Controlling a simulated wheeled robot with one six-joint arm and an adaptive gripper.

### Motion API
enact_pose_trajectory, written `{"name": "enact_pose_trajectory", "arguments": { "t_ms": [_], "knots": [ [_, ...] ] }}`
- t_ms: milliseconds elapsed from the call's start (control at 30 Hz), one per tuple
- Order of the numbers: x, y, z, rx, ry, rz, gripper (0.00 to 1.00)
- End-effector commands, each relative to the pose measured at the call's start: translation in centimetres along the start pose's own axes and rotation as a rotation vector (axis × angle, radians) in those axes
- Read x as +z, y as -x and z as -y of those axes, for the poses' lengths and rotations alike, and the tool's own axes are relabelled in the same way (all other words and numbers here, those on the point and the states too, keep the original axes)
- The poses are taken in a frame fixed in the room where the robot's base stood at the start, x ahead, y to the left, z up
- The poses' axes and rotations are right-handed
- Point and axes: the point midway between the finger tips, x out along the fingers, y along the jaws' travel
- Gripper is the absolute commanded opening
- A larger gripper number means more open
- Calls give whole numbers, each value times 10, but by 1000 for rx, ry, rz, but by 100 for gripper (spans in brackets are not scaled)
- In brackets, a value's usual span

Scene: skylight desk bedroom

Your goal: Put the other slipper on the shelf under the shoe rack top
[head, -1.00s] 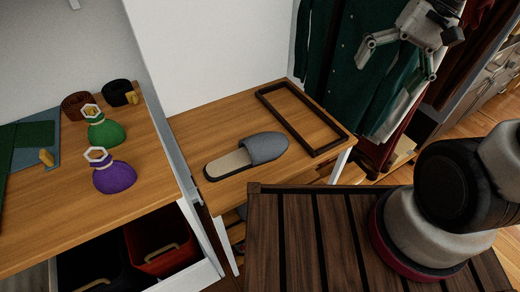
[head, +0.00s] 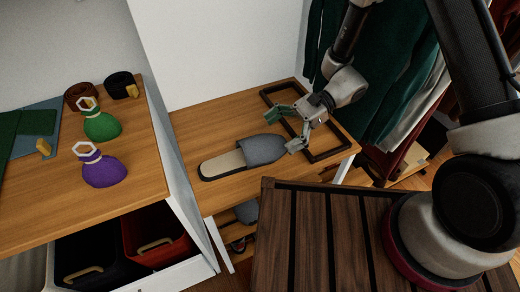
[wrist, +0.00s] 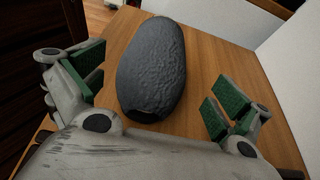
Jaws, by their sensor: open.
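A grey slipper (head: 262,150) with a pale insole lies on the wooden shoe rack top (head: 190,126), its closed toe pointing right toward my gripper. My gripper (head: 281,127) is open at the toe end, its fingers apart. In the wrist view the slipper's grey toe (wrist: 152,66) lies ahead, between and beyond the two open fingers (wrist: 151,93). The fingers do not visibly touch it. Below the top, part of another grey slipper (head: 247,211) shows on the lower shelf, mostly hidden by the top.
A dark empty frame (head: 333,153) lies on the rack top behind my gripper. A desk (head: 140,170) with a green pouch (head: 102,126) and a purple pouch (head: 102,171) stands left. Hanging clothes (head: 393,75) are at right. A dark slatted surface (head: 320,235) is in front.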

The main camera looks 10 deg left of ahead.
Motion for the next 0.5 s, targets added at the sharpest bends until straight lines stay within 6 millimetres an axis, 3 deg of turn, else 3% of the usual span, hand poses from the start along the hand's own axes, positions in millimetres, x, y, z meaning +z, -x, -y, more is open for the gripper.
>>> {"name": "enact_pose_trajectory", "arguments": {
  "t_ms": [500],
  "knots": [
    [5,-67,-6,1,-11,5,100]
  ]
}}
